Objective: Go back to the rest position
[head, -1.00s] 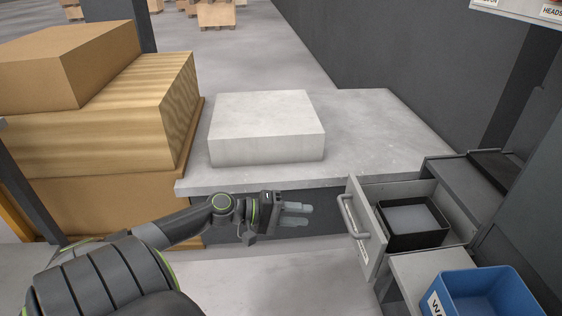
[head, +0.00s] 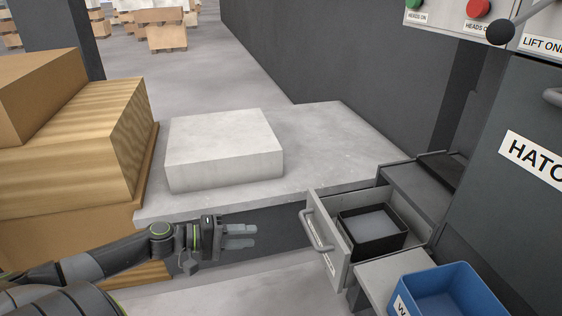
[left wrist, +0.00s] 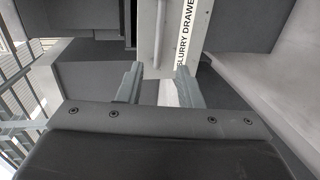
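My left gripper (head: 240,236) is in front of the stone table's near edge, left of the open drawer and apart from its handle. In the left wrist view its two fingers (left wrist: 158,84) stand apart with nothing between them. The drawer (head: 328,240), labelled "SLURRY DRAWER" in the left wrist view (left wrist: 172,30), is pulled out and holds a black tray (head: 345,232) with grey contents. A pale stone slab (head: 222,150) lies flat on the stone table (head: 330,135). My right gripper is not in view.
A blue bin (head: 448,292) stands at the lower right on a grey ledge. Stacked boxes (head: 75,150) stand left of the table. A grey cabinet marked "HATC…" (head: 520,120) and a control panel (head: 455,18) are at the right. Open floor lies below the left gripper.

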